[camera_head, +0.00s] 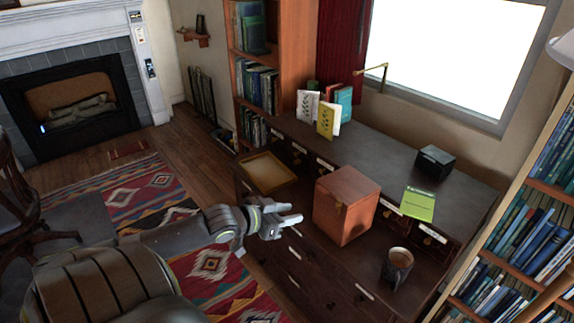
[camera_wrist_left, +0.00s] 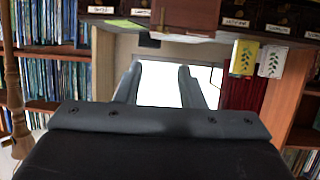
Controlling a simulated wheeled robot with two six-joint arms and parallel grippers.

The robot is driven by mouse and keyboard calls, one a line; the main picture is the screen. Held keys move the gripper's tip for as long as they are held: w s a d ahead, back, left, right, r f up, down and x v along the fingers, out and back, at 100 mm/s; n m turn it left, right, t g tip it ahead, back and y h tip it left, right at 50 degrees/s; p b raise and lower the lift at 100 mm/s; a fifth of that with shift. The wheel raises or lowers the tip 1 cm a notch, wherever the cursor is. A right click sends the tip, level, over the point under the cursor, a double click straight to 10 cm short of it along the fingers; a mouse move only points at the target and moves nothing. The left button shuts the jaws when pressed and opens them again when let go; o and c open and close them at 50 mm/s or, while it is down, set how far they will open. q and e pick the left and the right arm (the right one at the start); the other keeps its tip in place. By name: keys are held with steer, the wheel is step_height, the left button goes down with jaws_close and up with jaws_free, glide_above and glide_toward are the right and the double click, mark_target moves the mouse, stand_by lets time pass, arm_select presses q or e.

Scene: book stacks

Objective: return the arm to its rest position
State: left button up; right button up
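My left arm reaches in from the left in the head view. Its gripper (camera_head: 286,215) is in front of the dresser (camera_head: 330,262), to the left of a reddish-brown wooden box (camera_head: 345,205) and apart from it. The two fingers (camera_wrist_left: 157,85) stand apart in the left wrist view with nothing between them. That view looks upside down, with the wooden box (camera_wrist_left: 186,14) at its top edge. My right gripper is in neither view.
The dresser top holds a mug (camera_head: 397,267), a green book (camera_head: 418,204), a black box (camera_head: 435,162) and upright books (camera_head: 328,118). A tray (camera_head: 268,171) lies at its left end. Bookcases (camera_head: 545,190) stand right and behind. Open floor with a rug (camera_head: 150,190) lies left.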

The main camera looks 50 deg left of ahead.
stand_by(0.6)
arm_select(q)
steer(key=s+a+f+n+g+y, duration=0.15)
steer(key=a+f, duration=0.25)
steer(key=f, duration=0.4)
steer(key=s+a+f+n+g+y, duration=0.1)
steer(key=s+a+f+y, duration=0.1)
steer(key=a+f, duration=0.35)
steer(key=s+d+f+n+g+y, duration=0.1)
steer(key=s+f+g, duration=0.1)
steer(key=s+f, duration=0.5)
steer(key=s+d+f+g+y, duration=0.1)
steer(key=s+f, duration=0.1)
steer(key=f, duration=0.8)
steer(key=s+d+f+g+h, duration=0.1)
steer(key=s+d+f+g, duration=0.2)
steer(key=s+d+f, duration=0.6)
steer(key=s+d+f+m+g+h, duration=0.1)
steer(key=s+d+f+g, duration=0.2)
steer(key=s+d+f, duration=0.7)
steer(key=s+f, duration=0.1)
steer(key=s, duration=0.5)
steer(key=shift+g, duration=0.35)
steer(key=shift+s+d, duration=0.1)
